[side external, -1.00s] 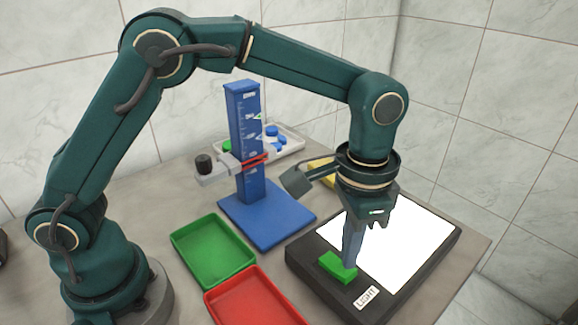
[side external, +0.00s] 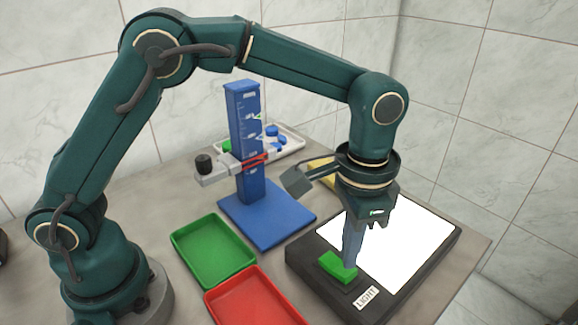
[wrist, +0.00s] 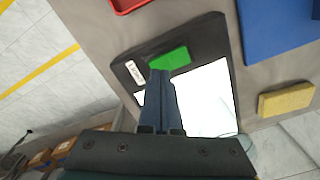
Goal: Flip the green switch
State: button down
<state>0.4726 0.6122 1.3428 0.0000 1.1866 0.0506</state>
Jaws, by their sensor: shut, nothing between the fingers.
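The green switch (side external: 336,266) is a small block on the dark frame of the light box (side external: 322,285), near the label marked LIGHT (side external: 366,297). The box's white panel (side external: 412,240) is bright. My gripper (side external: 351,266) points down with its fingers together and empty, the tips at the right edge of the switch. In the wrist view the switch (wrist: 172,59) lies just beyond my fingertips (wrist: 158,72). I cannot tell whether they touch it.
A green tray (side external: 212,250) and a red tray (side external: 255,300) lie left of the light box. A blue column on a blue base (side external: 266,215) stands behind them, with a white tray (side external: 290,140) of caps farther back. A yellow block (wrist: 286,99) lies beyond the panel.

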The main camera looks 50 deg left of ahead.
jog(key=shift+f, duration=1)
dwell(0.8)
jog(key=shift+r, duration=3.5)
notch_tip(320, 180, up, 6)
jog(key=n+t, duration=0.2)
send_over(321, 258)
jog(key=s+a+r+n+t, duration=0.1)
jog(key=s+a+r, duration=0.2)
jog(key=a, duration=0.2)
jog(key=s+a+f+n+t, duration=0.2)
jog(key=s+a+f, duration=0.3)
jog(key=s, duration=0.3)
jog(key=shift+s+a+f+n+t, duration=0.3)
jog(key=shift+f+n, duration=0.2)
jog(key=shift+f, duration=0.25)
